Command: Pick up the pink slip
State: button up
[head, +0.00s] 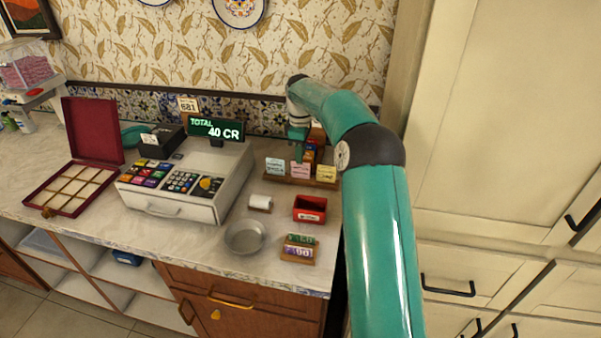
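The pink slip (300,170) stands upright in the middle of a brown wooden holder (281,181) on the counter, between a pale blue slip (275,166) and a yellow slip (326,173). My gripper (299,157) points down directly above or at the pink slip's top edge. Its fingers are small and dark here, so I cannot tell whether they are open or touching the slip. My teal arm reaches in from the lower right and hides part of the area right of the holder.
A cash register (190,180) reading 40 CR stands left of the holder. A red box (310,209), a paper roll (260,203), a round metal dish (245,237) and a small sign block (299,249) lie in front. Colourful items stand behind the slips. The wall is close behind.

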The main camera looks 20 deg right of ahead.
aim_at(302, 170)
notch_tip(302, 170, down, 5)
jog(key=shift+f, duration=0.1)
grip_shut()
